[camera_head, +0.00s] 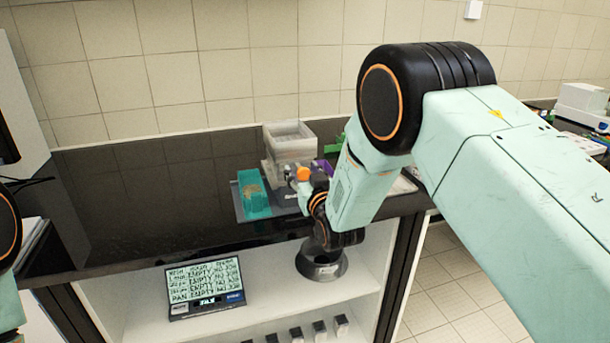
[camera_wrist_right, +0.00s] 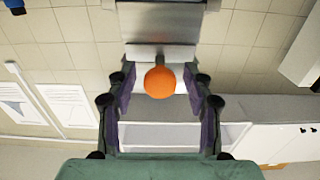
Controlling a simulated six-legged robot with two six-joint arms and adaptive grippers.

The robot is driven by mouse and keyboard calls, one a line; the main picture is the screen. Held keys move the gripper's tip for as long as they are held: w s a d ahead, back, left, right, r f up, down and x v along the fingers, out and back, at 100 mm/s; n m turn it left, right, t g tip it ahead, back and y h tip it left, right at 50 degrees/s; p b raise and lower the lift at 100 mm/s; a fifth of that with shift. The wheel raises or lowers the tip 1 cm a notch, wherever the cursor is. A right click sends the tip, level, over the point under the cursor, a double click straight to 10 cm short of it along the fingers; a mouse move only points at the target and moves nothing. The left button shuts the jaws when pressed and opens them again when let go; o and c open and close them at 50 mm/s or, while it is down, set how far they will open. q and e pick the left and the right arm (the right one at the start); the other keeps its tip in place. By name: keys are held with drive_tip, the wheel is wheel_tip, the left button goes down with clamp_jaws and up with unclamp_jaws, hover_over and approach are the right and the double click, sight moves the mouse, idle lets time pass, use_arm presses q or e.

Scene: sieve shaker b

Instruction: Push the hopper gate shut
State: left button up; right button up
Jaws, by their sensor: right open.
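The hopper (camera_head: 290,139) is a pale, open-topped box on the shaker at the back of the dark counter. The gate's round orange knob (camera_head: 303,174) shows at its front. In the right wrist view the orange knob (camera_wrist_right: 160,82) sits between the purple-padded fingers of my right gripper (camera_wrist_right: 161,92), with visible space on both sides. My right gripper is open, and its fingers point toward the hopper. The gate plate is largely hidden by the knob and my gripper, so its position is unclear. My left gripper is outside the head view.
A teal container (camera_head: 254,197) stands on a grey tray (camera_head: 239,204) left of the shaker. A tilted display panel (camera_head: 205,287) stands on the shelf below, with several small blocks lower down. The counter's left part (camera_head: 135,205) is clear.

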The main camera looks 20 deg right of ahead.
drive_tip(key=s, duration=1.2)
drive_tip(key=shift+d, duration=0.2)
drive_tip(key=s+d+f+g+b, duration=0.1)
drive_tip(key=s+f+g, duration=0.4)
drive_tip(key=f, duration=0.5)
drive_tip(key=s+d+f+g+b, duration=0.1)
drive_tip(key=s+f+g, duration=0.3)
drive_tip(key=s+f, duration=0.45)
drive_tip(key=s+f+g+b, duration=0.1)
drive_tip(key=s+f+g, duration=0.2)
drive_tip(key=s, duration=0.6)
drive_tip(key=s+d+f+g+b, duration=0.1)
drive_tip(key=s+f+g+b, duration=0.1)
drive_tip(key=s+f, duration=0.6)
drive_tip(key=s+f+g+b, duration=0.1)
drive_tip(key=s+f+g, duration=0.3)
drive_tip(key=s, duration=0.7)
drive_tip(key=shift+d+f+m, duration=0.25)
drive_tip(key=shift+f+m, duration=0.15)
drive_tip(key=shift+f, duration=0.4)
drive_tip(key=shift+h, duration=0.3)
